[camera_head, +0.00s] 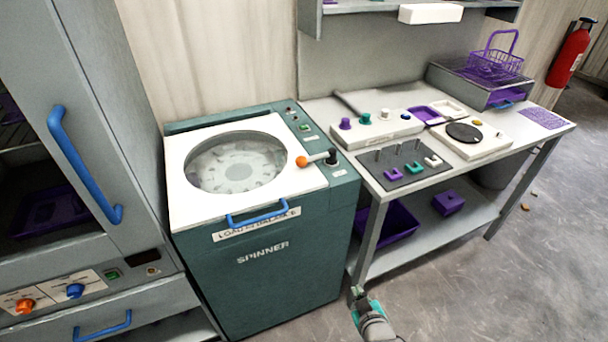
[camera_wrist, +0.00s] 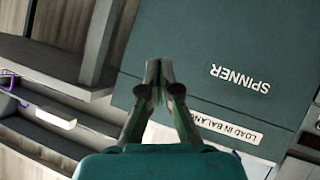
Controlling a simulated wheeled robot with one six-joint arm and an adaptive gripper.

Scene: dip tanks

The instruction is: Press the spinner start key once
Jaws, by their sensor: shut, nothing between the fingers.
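The spinner (camera_head: 270,285) is a dark teal cabinet with a white lid, left of the middle in the head view. Its lid (camera_head: 190,212) has a round window and is down. A narrow control strip (camera_head: 297,120) runs along the right of its top, with small keys and lights, too small to tell which is the start key. My gripper (camera_head: 357,291) is low in the head view, in front of the spinner's right side, well below the strip. In the wrist view my gripper (camera_wrist: 158,66) is shut and empty, with the spinner's front (camera_wrist: 195,45) upside down beyond it.
A latch lever with an orange ball (camera_head: 302,161) and black knob (camera_head: 332,157) lies at the lid's right edge. A steel bench (camera_head: 350,149) with trays and fixtures stands to the right. A cabinet with a blue handle (camera_head: 85,165) is at left.

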